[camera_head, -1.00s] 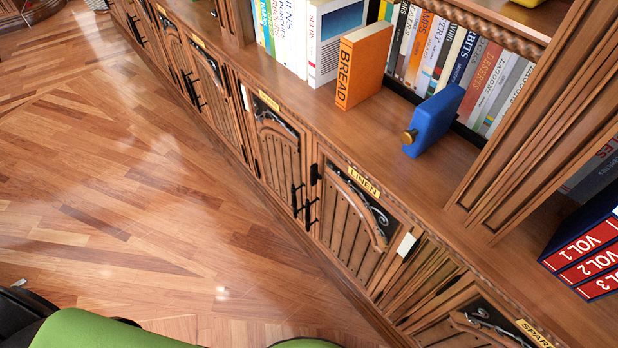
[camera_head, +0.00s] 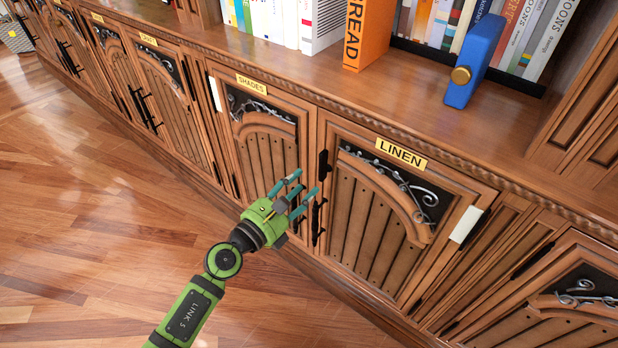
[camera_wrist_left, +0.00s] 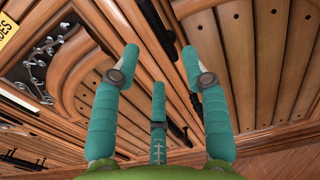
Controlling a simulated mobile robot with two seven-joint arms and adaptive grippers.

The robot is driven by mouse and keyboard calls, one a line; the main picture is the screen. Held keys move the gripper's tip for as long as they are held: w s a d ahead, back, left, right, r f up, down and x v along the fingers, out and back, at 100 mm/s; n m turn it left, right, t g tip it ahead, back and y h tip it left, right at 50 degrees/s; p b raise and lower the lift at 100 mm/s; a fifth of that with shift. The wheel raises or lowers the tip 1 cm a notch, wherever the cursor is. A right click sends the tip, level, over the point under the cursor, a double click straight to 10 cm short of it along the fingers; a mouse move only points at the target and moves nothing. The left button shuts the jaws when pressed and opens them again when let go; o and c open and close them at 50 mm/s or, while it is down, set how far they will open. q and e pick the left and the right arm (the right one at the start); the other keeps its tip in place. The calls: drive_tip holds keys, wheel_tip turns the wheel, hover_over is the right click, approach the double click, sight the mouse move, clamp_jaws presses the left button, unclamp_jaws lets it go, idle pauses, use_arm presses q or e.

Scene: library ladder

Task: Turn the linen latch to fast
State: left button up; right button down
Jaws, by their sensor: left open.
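The linen door (camera_head: 390,215) is closed and carries a yellow LINEN label (camera_head: 401,153). Its small black latch (camera_head: 323,165) stands roughly upright at the upper left edge of the door. My left gripper (camera_head: 303,184) is open and empty, just left of and slightly below the latch, in front of the gap between the shades and linen doors. I cannot tell how far it is from the wood. In the left wrist view the three teal fingers (camera_wrist_left: 160,62) are spread, with a dark upright fitting (camera_wrist_left: 157,27) beyond them; it may be the latch. My right gripper is out of view.
Black pull handles (camera_head: 318,220) sit below the latch, close to my fingers. The shades door (camera_head: 262,150) is closed on the left. A blue object with a brass knob (camera_head: 476,62) and an orange book (camera_head: 368,32) stand on the shelf above. The wooden floor (camera_head: 90,230) is clear.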

sight(323, 166)
use_arm(q)
drive_tip(key=x, duration=0.6)
drive_tip(key=shift+w+d+b, duration=0.2)
drive_tip(key=shift+d+b, duration=0.05)
drive_tip(key=shift+b, duration=0.15)
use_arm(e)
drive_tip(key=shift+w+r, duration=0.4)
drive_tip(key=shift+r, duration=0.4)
use_arm(q)
clamp_jaws()
